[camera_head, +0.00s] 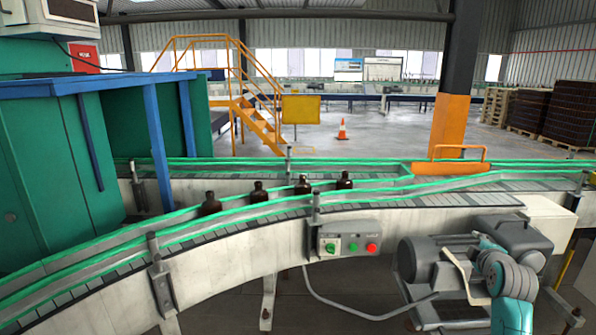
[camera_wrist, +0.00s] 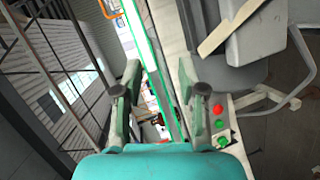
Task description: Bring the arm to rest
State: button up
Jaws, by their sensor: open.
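The view past the fingers is tilted and looks along the conveyor (camera_wrist: 168,62). In the head view my arm, in grey and teal, stands folded at the lower right, in front of the conveyor (camera_head: 225,262); I cannot make out the fingers there. Several amber bottles stand upright on the belt, among them a left one (camera_head: 211,205) and a right one (camera_head: 344,181). The arm is well apart from them.
A grey motor (camera_head: 433,262) sits close beside my arm, below the conveyor. A control box (camera_head: 348,244) with green and red buttons hangs on the conveyor's side; it also shows in the wrist view (camera_wrist: 222,125). A green cabinet (camera_head: 50,165) stands at left.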

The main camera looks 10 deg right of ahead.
jog(key=s+a+f+m+y, duration=0.1)
jog(key=s+a+f, duration=0.3)
jog(key=a+f, duration=0.3)
jog(key=s+a+f+m, duration=0.1)
jog(key=s+a+f, duration=0.3)
jog(key=a+f, duration=0.35)
jog(key=s+a+f+m+y, duration=0.1)
jog(key=s+a+f+m, duration=0.15)
jog(key=a+f, duration=0.45)
jog(key=s+a+f+m+t+y, duration=0.1)
jog(key=s+a+f, duration=0.2)
jog(key=s+a, duration=0.4)
jog(key=s+a+f+y, duration=0.1)
jog(key=s+a+f, duration=0.1)
jog(key=s+a, duration=0.55)
jog(key=s+a+r+m+y, duration=0.1)
jog(key=s+a+r, duration=0.2)
jog(key=s, duration=0.6)
jog(key=s+a+r+m+y, duration=0.1)
jog(key=s+a+r, duration=0.1)
jog(key=s, duration=0.7)
jog(key=s+a+r+m+y, duration=0.1)
jog(key=s+a+r+m, duration=0.1)
jog(key=s, duration=0.7)
notch_tip(320, 180, up, 2)
jog(key=shift+s+a+r+t, duration=0.15)
jog(key=shift+s+a+t, duration=0.2)
jog(key=shift+a, duration=0.45)
jog(key=shift+w, duration=0.1)
